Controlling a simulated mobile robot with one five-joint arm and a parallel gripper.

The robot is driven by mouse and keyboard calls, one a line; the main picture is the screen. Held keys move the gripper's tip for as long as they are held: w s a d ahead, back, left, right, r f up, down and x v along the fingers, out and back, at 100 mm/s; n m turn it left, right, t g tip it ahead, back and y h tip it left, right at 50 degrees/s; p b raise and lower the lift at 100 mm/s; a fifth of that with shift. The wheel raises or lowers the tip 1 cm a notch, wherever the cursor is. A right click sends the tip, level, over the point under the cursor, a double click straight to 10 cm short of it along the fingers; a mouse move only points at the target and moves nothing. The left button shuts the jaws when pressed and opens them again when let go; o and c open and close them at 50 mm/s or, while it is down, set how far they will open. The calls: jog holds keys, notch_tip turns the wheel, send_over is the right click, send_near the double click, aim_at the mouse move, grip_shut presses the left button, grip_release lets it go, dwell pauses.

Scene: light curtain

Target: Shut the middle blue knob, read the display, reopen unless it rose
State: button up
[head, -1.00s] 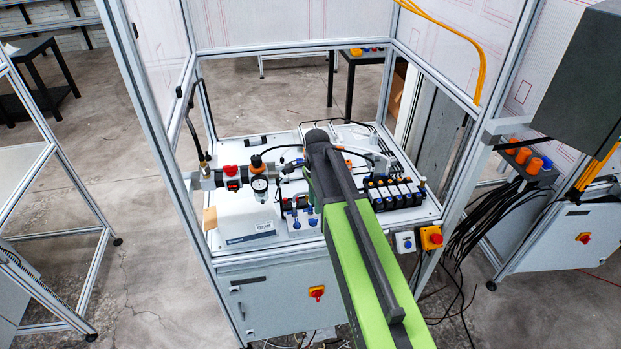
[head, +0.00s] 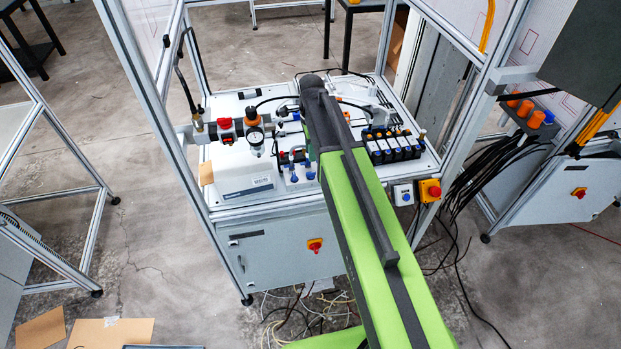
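Small blue knobs stand at the front of a valve block on the white worktop, just left of my green arm. One blue knob (head: 293,177) and another blue knob (head: 310,175) show side by side. My arm may hide more, so I cannot tell which is the middle one. A round pressure gauge (head: 255,137) sits to their left on the air unit. A small dark unit with a red part (head: 227,139) is beside it; no reading is legible. My arm reaches over the worktop, and my gripper is hidden.
A row of black valves with blue ends (head: 392,150) stands right of my arm. A yellow box with a red button (head: 429,190) is at the worktop's front right. Aluminium posts (head: 178,150) frame the bench. Loose cables lie on the floor below. Cardboard (head: 110,332) lies at lower left.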

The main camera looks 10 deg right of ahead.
aim_at(311, 174)
notch_tip(311, 174, down, 10)
jog(key=b, duration=0.8)
jog(key=shift+r, duration=0.1)
grip_shut()
